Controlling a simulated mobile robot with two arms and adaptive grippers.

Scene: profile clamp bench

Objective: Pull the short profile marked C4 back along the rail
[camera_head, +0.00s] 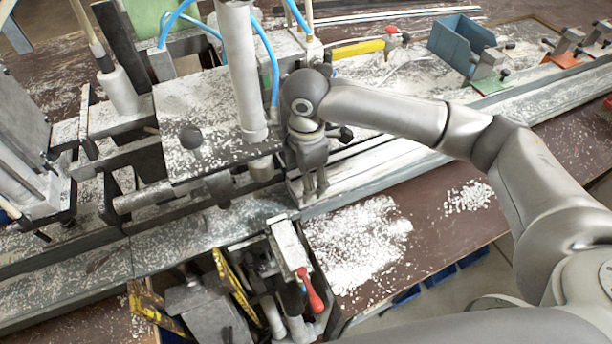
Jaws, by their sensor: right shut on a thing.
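My right gripper (315,185) points down at the rail (440,148), just right of the clamp machine. Its fingers are close together, shut on a short pale profile (296,192) lying along the rail. The gripper and wrist hide much of this piece, and I cannot read a C4 mark on it. The clamp machine (200,122), with a speckled metal plate and upright cylinder, stands directly left of the gripper. My left gripper is not in view.
A blue bin (460,42) and a yellow-handled tool (358,48) lie behind my arm. In front are a red-handled clamp (311,291) and tools with yellow parts (235,285). White chips (360,245) cover the brown bench. The rail is open to the right.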

